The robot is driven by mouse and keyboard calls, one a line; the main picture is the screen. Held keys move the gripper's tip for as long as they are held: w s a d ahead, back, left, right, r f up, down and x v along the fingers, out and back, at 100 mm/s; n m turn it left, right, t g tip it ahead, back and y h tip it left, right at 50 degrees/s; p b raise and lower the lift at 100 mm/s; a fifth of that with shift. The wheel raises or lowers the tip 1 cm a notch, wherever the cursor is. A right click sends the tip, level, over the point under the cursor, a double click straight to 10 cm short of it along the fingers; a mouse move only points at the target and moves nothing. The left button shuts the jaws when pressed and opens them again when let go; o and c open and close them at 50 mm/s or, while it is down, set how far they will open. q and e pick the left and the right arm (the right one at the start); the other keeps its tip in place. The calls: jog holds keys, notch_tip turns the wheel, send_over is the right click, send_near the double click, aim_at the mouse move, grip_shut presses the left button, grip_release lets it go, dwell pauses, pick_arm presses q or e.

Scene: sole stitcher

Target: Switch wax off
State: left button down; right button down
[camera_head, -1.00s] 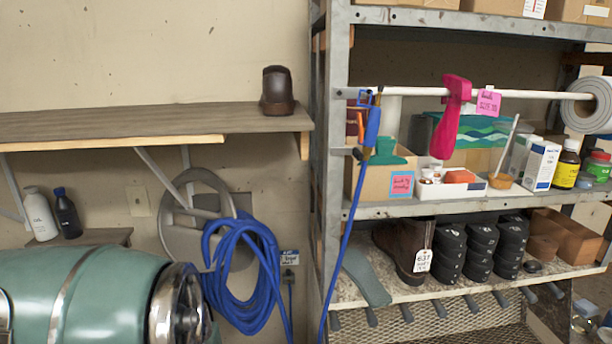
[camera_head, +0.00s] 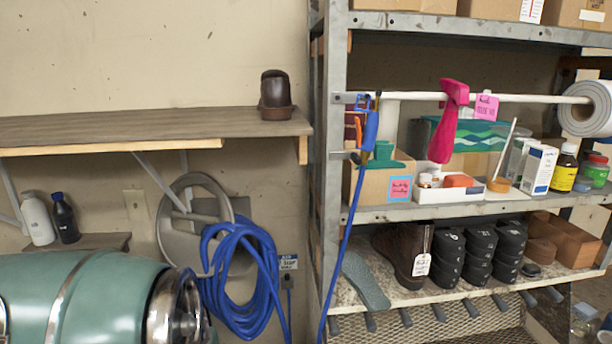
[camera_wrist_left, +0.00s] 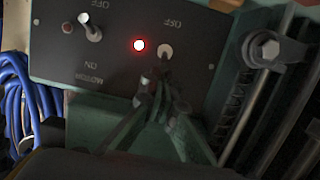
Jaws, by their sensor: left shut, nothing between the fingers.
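In the left wrist view a dark control panel (camera_wrist_left: 115,60) carries two toggle switches, and its lettering appears upside down. The toggle beside the lit red lamp (camera_wrist_left: 139,45) is the right switch (camera_wrist_left: 165,52); its lever points down in the picture, away from its OFF label. The left switch (camera_wrist_left: 91,30), by the MOTOR label, has its lever toward OFF, with an unlit lamp beside it. My left gripper (camera_wrist_left: 163,98) is shut and empty, its fingertips just below the right switch. Contact cannot be told. The gripper hides any label under that switch. My right gripper is not in view.
A bolt and metal rods (camera_wrist_left: 262,48) stand right of the panel. A blue hose (camera_wrist_left: 14,95) hangs at left. The head view shows a green machine body (camera_head: 75,300), a wall shelf (camera_head: 150,128) and a loaded metal rack (camera_head: 335,120).

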pick_arm(q)
jog(key=shift+f+b, duration=0.3)
jog(key=shift+f, duration=0.4)
jog(key=shift+r, duration=0.15)
jog(key=shift+r+p, duration=0.55)
jog(key=shift+p, duration=0.1)
jog(key=s+d+r+p, duration=0.1)
jog(key=s+p, duration=0.4)
jog(key=s, duration=0.4)
jog(key=shift+s+r, duration=0.35)
jog(key=shift+s, duration=0.05)
